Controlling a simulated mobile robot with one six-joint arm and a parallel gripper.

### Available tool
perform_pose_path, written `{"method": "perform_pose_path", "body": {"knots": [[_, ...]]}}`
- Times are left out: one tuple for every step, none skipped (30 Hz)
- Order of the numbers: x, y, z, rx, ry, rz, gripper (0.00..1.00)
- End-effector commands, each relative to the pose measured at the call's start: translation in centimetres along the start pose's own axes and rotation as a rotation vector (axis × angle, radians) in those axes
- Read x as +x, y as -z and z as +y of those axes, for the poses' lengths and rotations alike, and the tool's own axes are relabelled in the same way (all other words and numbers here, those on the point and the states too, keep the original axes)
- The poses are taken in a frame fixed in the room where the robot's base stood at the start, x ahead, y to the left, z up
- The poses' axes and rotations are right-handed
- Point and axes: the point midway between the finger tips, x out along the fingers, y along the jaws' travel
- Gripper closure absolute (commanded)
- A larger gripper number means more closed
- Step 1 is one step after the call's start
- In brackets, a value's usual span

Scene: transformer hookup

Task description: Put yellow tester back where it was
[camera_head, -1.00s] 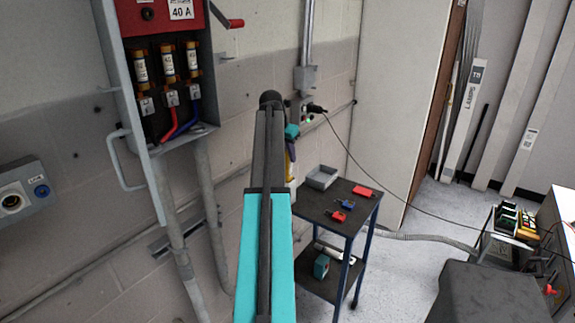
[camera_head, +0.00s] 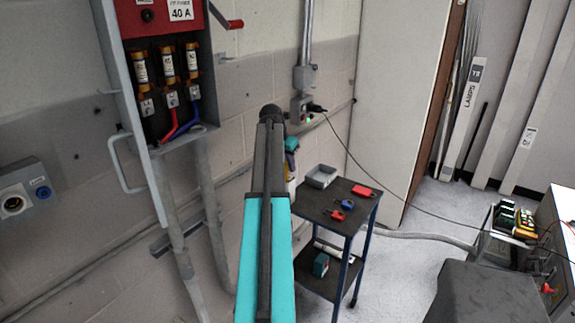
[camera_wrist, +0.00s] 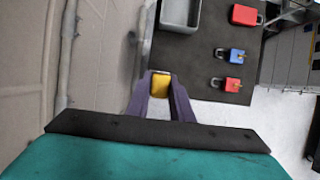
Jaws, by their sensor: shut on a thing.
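The yellow tester (camera_wrist: 160,86) is between the two purple fingers of my gripper (camera_wrist: 160,90) in the wrist view. Only its yellow end shows there; the rest is hidden. In the head view my gripper (camera_head: 291,165) is mostly behind my arm, beside the wall and left of the cart. The wrist view shows the held tester over the left edge of the dark cart top (camera_wrist: 205,73), with a gap I cannot judge.
A grey tray (camera_head: 321,176), red padlocks (camera_head: 363,191) and a blue padlock (camera_head: 346,204) are on the cart. A teal item (camera_head: 321,264) lies on its lower shelf. An open fuse box (camera_head: 170,80) hangs left. A black cable crosses at right. The cart's front left top is bare.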

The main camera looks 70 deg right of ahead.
Motion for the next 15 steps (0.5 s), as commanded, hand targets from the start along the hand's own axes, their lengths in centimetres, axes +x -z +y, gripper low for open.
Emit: {"method": "perform_pose_path", "body": {"knots": [[0.01,0.01,0.01,0.000,0.000,0.000,1.00],[0.06,0.04,0.01,0.000,0.000,0.000,1.00],[0.14,0.08,0.02,0.000,0.000,0.000,1.00],[0.16,0.09,0.02,0.000,0.000,0.000,0.77],[0.14,0.08,0.03,0.000,0.000,0.000,0.71],[0.14,0.08,0.03,-0.001,0.000,0.000,0.65],[0.14,0.08,0.04,-0.001,0.000,0.000,0.61],[0.14,0.09,0.04,-0.001,0.000,0.000,0.61],[0.14,0.09,0.05,-0.001,0.000,0.000,0.61],[0.13,0.09,0.05,-0.001,0.000,0.000,0.61],[0.13,0.09,0.05,-0.001,0.000,0.000,0.61],[0.13,0.09,0.06,-0.001,0.000,0.000,0.61],[0.13,0.10,0.06,-0.001,0.000,0.000,0.61],[0.12,0.10,0.06,-0.001,0.000,0.000,0.61],[0.12,0.10,0.06,-0.001,0.000,0.000,0.61]]}}
